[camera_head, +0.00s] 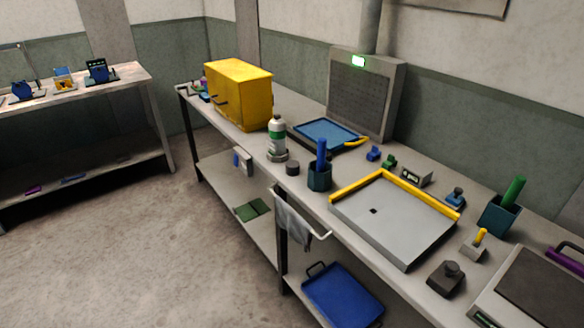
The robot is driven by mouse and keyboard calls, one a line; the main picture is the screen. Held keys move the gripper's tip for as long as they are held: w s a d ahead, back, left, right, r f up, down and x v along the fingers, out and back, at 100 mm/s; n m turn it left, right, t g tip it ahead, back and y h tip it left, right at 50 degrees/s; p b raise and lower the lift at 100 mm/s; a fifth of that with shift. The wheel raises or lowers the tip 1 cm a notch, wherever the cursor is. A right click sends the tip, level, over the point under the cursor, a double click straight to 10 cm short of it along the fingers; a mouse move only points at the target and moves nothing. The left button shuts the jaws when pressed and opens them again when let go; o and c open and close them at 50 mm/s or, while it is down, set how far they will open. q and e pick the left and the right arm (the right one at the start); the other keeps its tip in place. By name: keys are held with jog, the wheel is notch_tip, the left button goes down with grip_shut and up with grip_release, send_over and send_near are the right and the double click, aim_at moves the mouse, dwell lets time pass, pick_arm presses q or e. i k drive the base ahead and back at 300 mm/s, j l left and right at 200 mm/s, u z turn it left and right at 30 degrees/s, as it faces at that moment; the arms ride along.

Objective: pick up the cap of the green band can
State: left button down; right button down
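The green band can (277,132) stands upright on the long bench, left of the middle. It is pale with a green band and a narrow light top, and its foot sits in a grey round holder (278,156). A small dark round piece (292,168) stands on the bench just to the right of the can's foot, apart from it. It looks like a cap, but I cannot tell for certain. Neither of my grippers is in view.
A yellow cabinet (239,94) stands behind the can to the left. A blue tray (326,134) and a dark cup with a blue rod (320,178) are to the right. A yellow-edged plate (385,219) fills the bench middle. A towel (293,222) hangs on the front rail.

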aim_at(292, 167)
jog(key=i+j+z, duration=0.1)
jog(key=i+j, duration=0.15)
jog(key=i+j+z, duration=0.15)
jog(key=j, duration=0.3)
jog(key=i+j+z, duration=0.1)
jog(key=i+j, duration=0.25)
jog(key=i+j+z, duration=0.1)
jog(key=j, duration=0.3)
jog(key=i, duration=0.1)
